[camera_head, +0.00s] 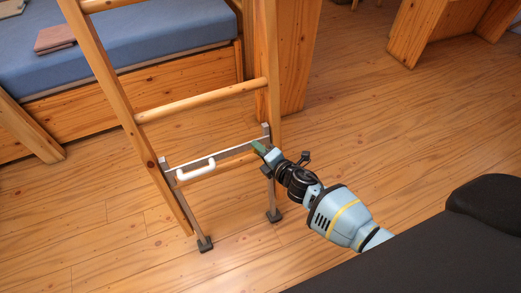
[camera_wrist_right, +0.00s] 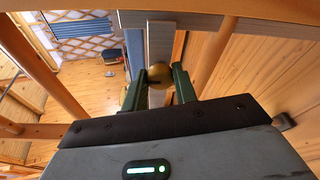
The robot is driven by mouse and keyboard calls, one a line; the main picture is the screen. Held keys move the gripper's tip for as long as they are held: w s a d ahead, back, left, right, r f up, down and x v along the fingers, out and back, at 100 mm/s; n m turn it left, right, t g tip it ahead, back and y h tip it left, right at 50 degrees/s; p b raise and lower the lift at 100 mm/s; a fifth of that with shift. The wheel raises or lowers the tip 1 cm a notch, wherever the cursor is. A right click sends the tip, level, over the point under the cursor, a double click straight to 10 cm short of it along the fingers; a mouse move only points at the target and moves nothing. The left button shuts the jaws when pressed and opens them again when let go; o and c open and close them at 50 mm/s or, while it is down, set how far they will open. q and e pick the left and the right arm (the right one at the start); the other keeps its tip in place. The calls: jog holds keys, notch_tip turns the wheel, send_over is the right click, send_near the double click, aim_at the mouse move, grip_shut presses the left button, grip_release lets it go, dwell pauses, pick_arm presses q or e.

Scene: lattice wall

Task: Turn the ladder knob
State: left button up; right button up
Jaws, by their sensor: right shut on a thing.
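The wooden ladder (camera_head: 200,101) stands on the plank floor in front of the bed. A grey metal frame with two dark-footed legs is fixed at its lower end, with a white handle (camera_head: 196,170) on its crossbar. My right gripper (camera_head: 259,149) reaches in from the right to the right end of this frame. In the right wrist view the round brass-coloured knob (camera_wrist_right: 160,74) sits on a grey metal upright, between the green fingers of my right gripper (camera_wrist_right: 159,78), which is shut on it. In the head view the knob is hidden by the gripper. My left gripper is not in view.
A bed with a blue mattress (camera_head: 150,38) and wooden side stands behind the ladder. A wooden post (camera_head: 298,55) is close behind the right rail. The plank floor (camera_head: 385,130) right of the ladder is clear.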

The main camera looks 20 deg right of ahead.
jog(key=shift+f, duration=0.1)
jog(key=o, duration=1)
jog(key=shift+s, duration=0.15)
jog(key=p+v, duration=0.2)
jog(key=v, duration=0.5)
jog(key=shift+s+d, duration=0.15)
jog(key=shift+s, duration=0.15)
